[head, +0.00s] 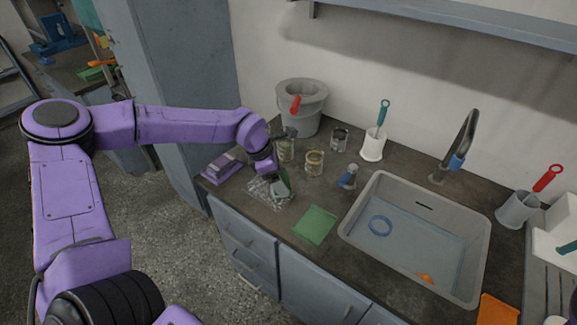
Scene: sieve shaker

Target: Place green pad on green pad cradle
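My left gripper (274,178) reaches down from the left to the counter's left part. It appears shut on a small dark green pad (283,184), which stands steeply tilted at the fingertips. The gripper partly hides the pad, and the fingers are too small to see in detail. Just below is a clear, wire-like holder (266,192); I cannot tell whether the pad touches it. A flat green tray (315,225), which looks like the green pad cradle, lies on the counter to the right and nearer the front edge. It looks empty.
A purple block on a purple tray (212,177) lies left of the gripper. A sink (352,238) lies right of the green tray.

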